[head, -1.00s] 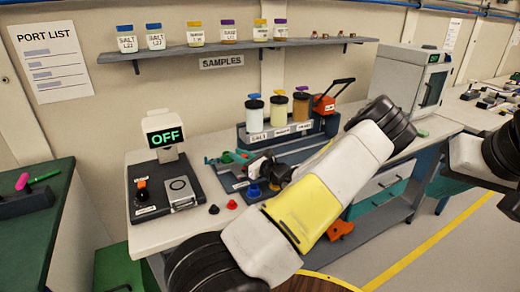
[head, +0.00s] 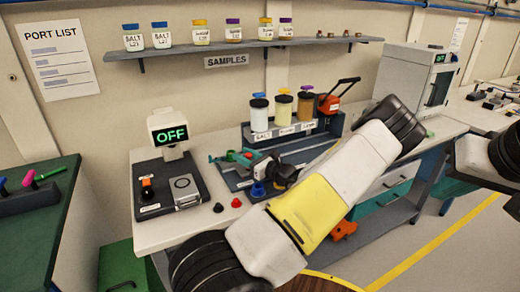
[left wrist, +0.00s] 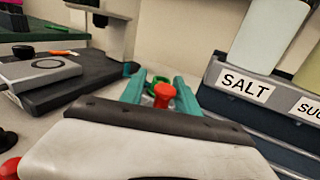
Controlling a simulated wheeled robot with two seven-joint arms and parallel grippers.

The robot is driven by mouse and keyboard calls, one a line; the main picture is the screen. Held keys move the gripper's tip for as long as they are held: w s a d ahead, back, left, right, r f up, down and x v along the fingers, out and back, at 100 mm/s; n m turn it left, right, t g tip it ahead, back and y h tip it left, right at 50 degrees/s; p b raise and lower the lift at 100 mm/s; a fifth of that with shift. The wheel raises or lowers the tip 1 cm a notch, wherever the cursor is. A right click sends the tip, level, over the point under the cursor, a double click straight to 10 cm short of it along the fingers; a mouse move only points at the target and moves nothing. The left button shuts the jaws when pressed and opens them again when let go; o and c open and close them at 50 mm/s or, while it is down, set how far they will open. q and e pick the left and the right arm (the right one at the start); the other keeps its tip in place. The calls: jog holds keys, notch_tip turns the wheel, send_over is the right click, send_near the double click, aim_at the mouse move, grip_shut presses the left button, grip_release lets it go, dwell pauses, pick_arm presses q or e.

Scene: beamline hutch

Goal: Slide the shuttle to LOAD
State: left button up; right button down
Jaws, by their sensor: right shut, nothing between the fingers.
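My left gripper (head: 222,158) has teal fingers and reaches over the bench between the OFF unit and the jar rack. In the left wrist view, its fingers (left wrist: 163,88) stand on either side of a red knob (left wrist: 164,95), with a green ring just behind it. The fingers look apart, with a small gap beside the knob; contact is unclear. The red knob also shows small in the head view (head: 246,154). It may belong to the shuttle, but its track is mostly hidden by my gripper and arm. No LOAD mark is legible. My right gripper is out of view.
The OFF unit (head: 168,134) and its dark base (head: 150,207) stand left. The jar rack (head: 254,141) stands behind right of my gripper. Black and red knobs (head: 237,202) sit near the bench front. The sample shelf (head: 220,48) is above.

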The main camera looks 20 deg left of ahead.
pick_arm(q)
jog(key=v, duration=0.6)
jog(key=shift+s+d, duration=0.15)
jog(key=shift+d, duration=0.1)
